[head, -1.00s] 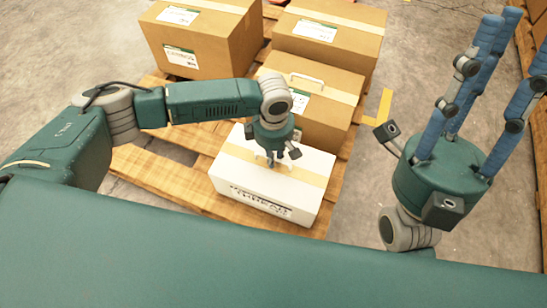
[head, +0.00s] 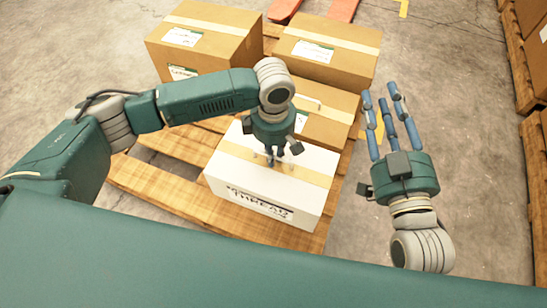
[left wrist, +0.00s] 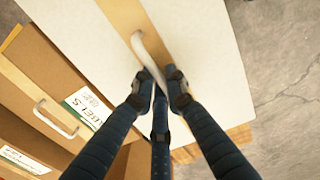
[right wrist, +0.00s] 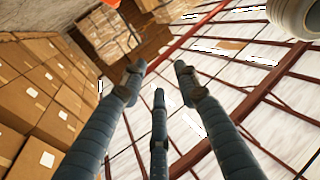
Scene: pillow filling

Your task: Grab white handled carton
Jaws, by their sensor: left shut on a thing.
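The white handled carton (head: 235,185) stands on the front of a wooden pallet, with a tan tape strip across its top and dark print on its front. My left gripper (head: 275,160) is over its top. In the left wrist view the left fingers (left wrist: 160,98) are closed around the carton's white handle (left wrist: 147,55); the carton top (left wrist: 215,45) fills much of that view. My right gripper (head: 388,120) is to the right of the pallet, fingers pointing up and spread apart, with nothing between them. The right wrist view shows its fingers (right wrist: 158,90) apart and empty.
Brown cartons (head: 195,45) stand on the pallet (head: 150,190) behind the white one; the nearest brown carton (head: 325,125) has a white handle. Bare concrete floor (head: 460,150) lies to the right. Another stacked pallet (head: 535,125) stands at the far right.

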